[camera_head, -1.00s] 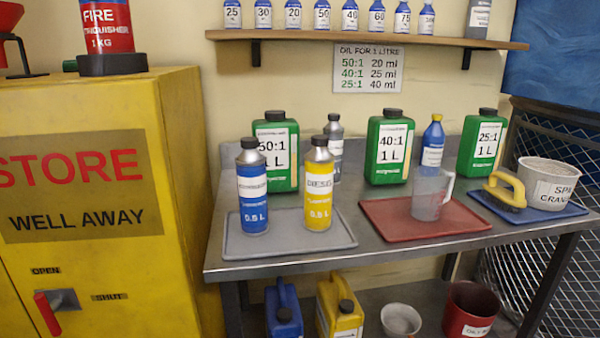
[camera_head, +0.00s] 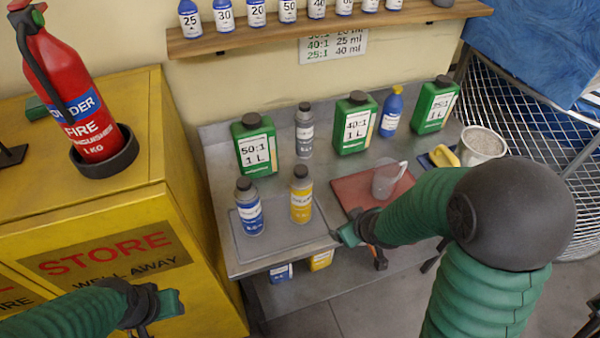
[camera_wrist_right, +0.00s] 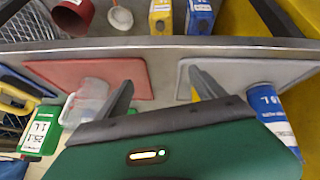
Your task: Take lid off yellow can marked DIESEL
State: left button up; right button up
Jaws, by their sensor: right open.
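The yellow can (camera_head: 301,203) stands upright on the grey tray, with its dark lid (camera_head: 300,171) on top. Its label reads DIESEL in the earlier head view and is too small to read now. My right gripper (camera_head: 360,247) is open and empty near the bench's front edge, to the right of the can and apart from it. In the right wrist view its fingers (camera_wrist_right: 160,82) are spread; a yellow strip beside one finger looks like the can, mostly hidden, and its lid does not show. My left gripper (camera_head: 160,305) is in front of the yellow cabinet, its fingers unclear.
A blue can (camera_head: 249,213) stands close left of the yellow can on the grey tray (camera_head: 283,241). A grey bottle (camera_head: 304,135) and green jugs (camera_head: 255,150) stand behind. A clear jug (camera_head: 386,180) is on the red tray (camera_head: 350,190). The yellow cabinet (camera_head: 95,110) stands left.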

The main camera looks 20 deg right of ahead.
aim_at(311, 193)
jog(key=w+n+t+y, duration=0.1)
jog(key=w+d+f+t, duration=0.1)
jog(key=w, duration=0.1)
jog(key=shift+w+d+f+n+t+y, duration=0.15)
jog(key=shift+n+t+y, duration=0.15)
jog(key=shift+n+y, duration=0.1)
jog(key=shift+w+a+n+t+y, duration=0.2)
jog(key=shift+w+n+t+y, duration=0.25)
jog(key=shift+y, duration=0.45)
jog(key=s+a+r+n+t+y+p, duration=0.1)
jog(key=s+a+r+t+y+p, duration=0.15)
jog(key=s+r+t+y, duration=0.35)
jog(key=shift+g+y, duration=0.4)
jog(key=shift+g, duration=0.15)
jog(key=x, duration=0.4)
jog(key=r+x, duration=0.1)
jog(key=x, duration=0.7)
jog(key=shift+w+d+r+p, duration=0.2)
jog(key=shift+w+p, duration=0.05)
jog(key=shift+p, duration=0.05)
jog(key=p+x, duration=0.1)
jog(key=x, duration=0.4)
jog(key=shift+a+p, duration=0.3)
jog(key=shift+w+a+f, duration=0.15)
jog(key=shift+w+a, duration=0.05)
jog(key=shift+w, duration=0.1)
jog(key=shift+s, duration=0.1)
jog(key=c, duration=1.6)
